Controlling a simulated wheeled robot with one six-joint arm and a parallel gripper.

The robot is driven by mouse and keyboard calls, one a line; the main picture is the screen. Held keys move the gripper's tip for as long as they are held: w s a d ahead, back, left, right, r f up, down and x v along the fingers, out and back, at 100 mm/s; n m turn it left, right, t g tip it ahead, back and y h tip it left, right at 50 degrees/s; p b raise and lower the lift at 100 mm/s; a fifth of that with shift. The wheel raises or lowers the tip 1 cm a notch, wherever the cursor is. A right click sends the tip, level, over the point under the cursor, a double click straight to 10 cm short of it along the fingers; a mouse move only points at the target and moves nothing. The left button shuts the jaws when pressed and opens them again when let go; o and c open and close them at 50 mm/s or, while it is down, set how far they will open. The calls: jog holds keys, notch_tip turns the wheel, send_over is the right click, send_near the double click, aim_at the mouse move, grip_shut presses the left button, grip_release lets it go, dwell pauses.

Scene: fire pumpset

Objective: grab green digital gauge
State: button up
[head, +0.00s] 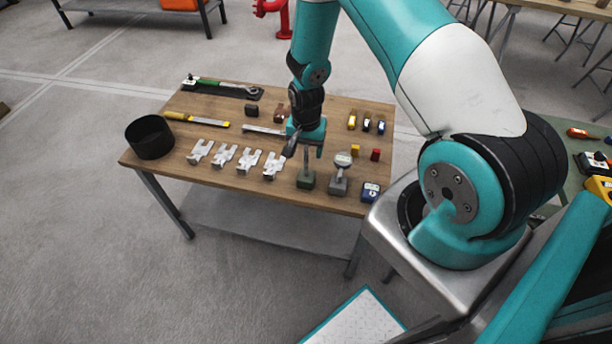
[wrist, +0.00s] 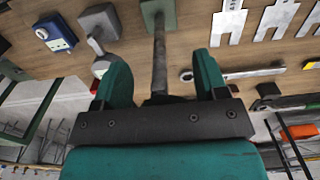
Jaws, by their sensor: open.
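A green block-shaped base (head: 306,180) with an upright grey post stands at the front right of the wooden table; I take it for the green digital gauge. My gripper (head: 305,138) is above it, and hides its upper end in the head view. In the wrist view the green base (wrist: 158,14) shows at the top, with its post (wrist: 159,65) running between the fingers. My gripper (wrist: 160,75) is open, one finger on each side of the post. I cannot tell whether either finger touches it.
A grey-based gauge with a round dial (head: 341,161) stands close on the right. A blue device (head: 371,191) sits beyond it at the table corner. Silver forked plates (head: 273,166) lie to the left, and a black round container (head: 150,137) stands at the left edge.

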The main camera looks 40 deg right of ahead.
grip_shut()
jog(key=shift+r, duration=0.1)
